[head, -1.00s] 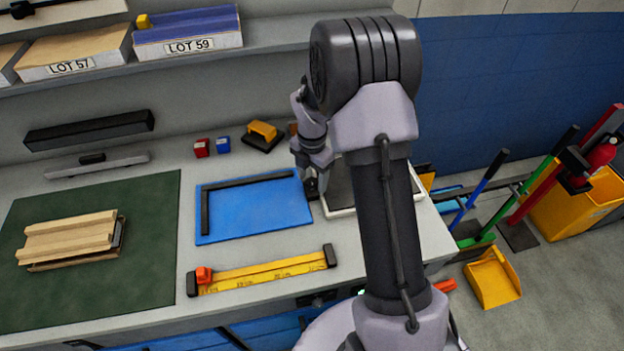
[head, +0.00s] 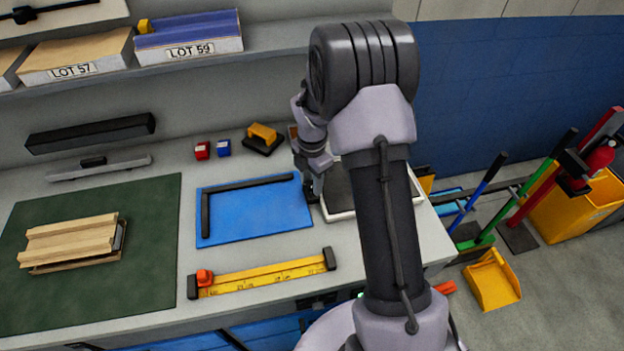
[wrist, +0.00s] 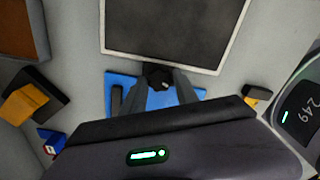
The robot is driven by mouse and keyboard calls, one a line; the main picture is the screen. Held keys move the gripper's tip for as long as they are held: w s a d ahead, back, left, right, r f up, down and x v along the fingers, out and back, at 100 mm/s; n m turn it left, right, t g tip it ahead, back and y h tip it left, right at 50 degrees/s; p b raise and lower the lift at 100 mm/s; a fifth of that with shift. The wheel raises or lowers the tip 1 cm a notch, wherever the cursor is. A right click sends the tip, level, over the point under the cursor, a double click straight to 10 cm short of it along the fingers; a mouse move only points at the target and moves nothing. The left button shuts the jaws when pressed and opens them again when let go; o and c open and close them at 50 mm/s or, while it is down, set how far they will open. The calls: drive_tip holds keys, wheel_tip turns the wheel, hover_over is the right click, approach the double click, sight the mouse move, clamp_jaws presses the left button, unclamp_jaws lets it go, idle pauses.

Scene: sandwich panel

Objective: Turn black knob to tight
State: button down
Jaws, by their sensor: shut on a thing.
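My gripper (head: 315,188) points down at the right edge of the blue board (head: 235,221), in front of the dark framed tray. In the wrist view my gripper (wrist: 165,84) has its two grey fingers close about a small black knob (wrist: 157,74) at the board's edge. The fingers are shut on the knob, and their tips partly hide it. In the head view the arm and fingers hide most of the knob. Any marking for tight cannot be made out.
The white-rimmed dark tray (wrist: 107,38) lies right beside the knob. A yellow rail with black ends (head: 262,277) lies in front of the blue board. Wooden strips (head: 72,242) lie on the green mat (head: 150,205). A yellow-handled black block (head: 262,139) stands behind the board.

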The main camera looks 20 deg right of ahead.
drive_tip(key=m+p, duration=0.1)
drive_tip(key=m, duration=0.3)
drive_tip(key=shift+m, duration=0.3)
drive_tip(key=m, duration=0.3)
drive_tip(key=shift+m, duration=0.3)
drive_tip(key=m, duration=0.8)
drive_tip(key=m+b, duration=0.1)
drive_tip(key=m, duration=0.3)
drive_tip(key=shift+m, duration=0.3)
drive_tip(key=m+b, duration=0.1)
drive_tip(key=m, duration=0.2)
drive_tip(key=shift+m, duration=0.4)
drive_tip(key=m+b, duration=0.1)
drive_tip(key=m, duration=0.3)
drive_tip(key=shift+m+b, duration=0.35)
drive_tip(key=shift+m, duration=1.15)
